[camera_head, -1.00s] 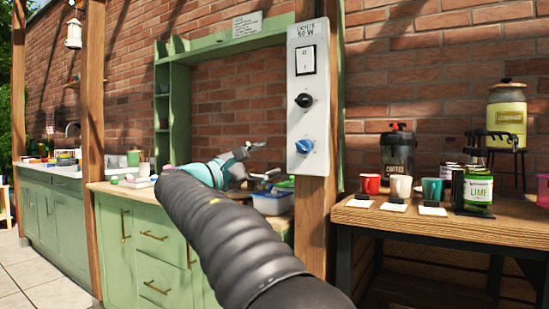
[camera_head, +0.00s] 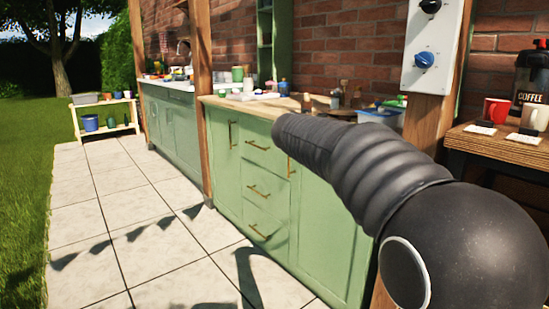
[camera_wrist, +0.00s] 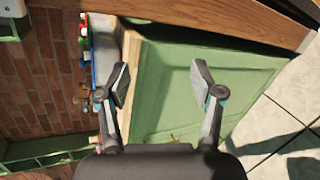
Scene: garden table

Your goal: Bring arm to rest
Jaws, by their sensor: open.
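My gripper (camera_wrist: 160,84) shows in the wrist view with its two fingers spread wide apart. It is open and nothing is between the fingers. Behind the fingers is the green cabinet (camera_wrist: 190,85), seen turned on its side. In the head view my dark ribbed arm reaches from the lower right toward the green cabinet (camera_head: 315,205). My gripper is hidden behind the arm there.
The wooden counter (camera_head: 230,102) carries bottles and a blue-white container (camera_head: 378,117). A wooden post (camera_head: 445,122) with a switch panel (camera_head: 432,50) stands right of the arm. A side table (camera_head: 500,146) holds a red mug (camera_head: 496,110). The paved floor (camera_head: 140,210) is clear.

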